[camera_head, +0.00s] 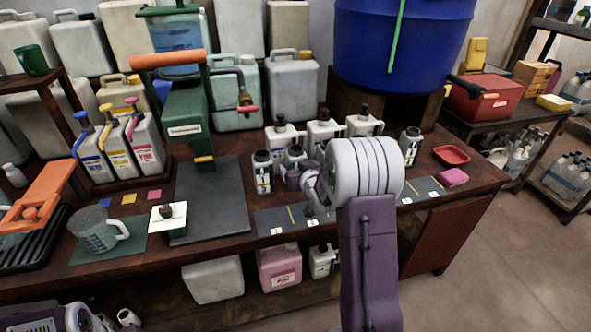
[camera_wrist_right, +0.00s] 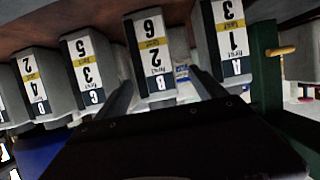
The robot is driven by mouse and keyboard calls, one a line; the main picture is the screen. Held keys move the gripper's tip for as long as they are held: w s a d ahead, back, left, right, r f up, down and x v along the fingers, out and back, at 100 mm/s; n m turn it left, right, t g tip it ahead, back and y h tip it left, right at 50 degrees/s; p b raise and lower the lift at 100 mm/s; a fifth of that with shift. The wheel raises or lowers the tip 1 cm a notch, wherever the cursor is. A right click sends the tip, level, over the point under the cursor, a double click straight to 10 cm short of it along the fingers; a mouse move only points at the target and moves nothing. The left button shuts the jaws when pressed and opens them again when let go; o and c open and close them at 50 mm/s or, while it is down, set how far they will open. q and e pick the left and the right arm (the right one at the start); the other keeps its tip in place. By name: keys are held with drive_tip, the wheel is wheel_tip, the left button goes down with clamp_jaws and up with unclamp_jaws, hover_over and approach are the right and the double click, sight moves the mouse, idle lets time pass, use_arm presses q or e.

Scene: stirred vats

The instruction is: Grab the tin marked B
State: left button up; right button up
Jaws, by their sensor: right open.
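The tin marked B (camera_wrist_right: 150,52) is a grey tin with a white and yellow label, upside down in the right wrist view. It shows between the two fingers of my open right gripper (camera_wrist_right: 160,92); I cannot tell how far in it is. In the head view tin B (camera_head: 292,157) stands on the bench, partly hidden by my right gripper (camera_head: 295,176). The tin marked A (camera_wrist_right: 228,40) is beside it, on the right in the wrist view and on the left in the head view (camera_head: 263,172). My left gripper is not in view.
Tin C (camera_wrist_right: 88,65) and tin D (camera_wrist_right: 38,82) stand close on B's other side. White jugs (camera_head: 321,130) stand behind the tins. A green press (camera_head: 188,120) is to the left, a red dish (camera_head: 451,155) to the right. A dark mat (camera_head: 275,220) lies in front.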

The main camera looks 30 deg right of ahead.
sight(299, 153)
drive_tip(key=shift+w+d+f, duration=0.15)
drive_tip(key=shift+w, duration=0.1)
drive_tip(key=b+x, duration=0.1)
drive_tip(key=x, duration=0.3)
drive_tip(key=shift+w+d+f, duration=0.2)
drive_tip(key=shift+d+f, duration=0.05)
drive_tip(key=shift+s+r, duration=0.1)
drive_tip(key=shift+r, duration=0.05)
drive_tip(key=c, duration=1.5)
wheel_tip(299, 153, up, 5)
drive_tip(key=shift+f+p, duration=0.1)
drive_tip(key=shift+p, duration=0.85)
drive_tip(key=s+d+r+p, duration=0.1)
drive_tip(key=s+r+p, duration=0.1)
drive_tip(key=s+r, duration=0.4)
drive_tip(key=s, duration=0.5)
drive_tip(key=shift+s+d+p, duration=0.2)
drive_tip(key=shift+s+p, duration=0.1)
drive_tip(key=shift+p, duration=0.1)
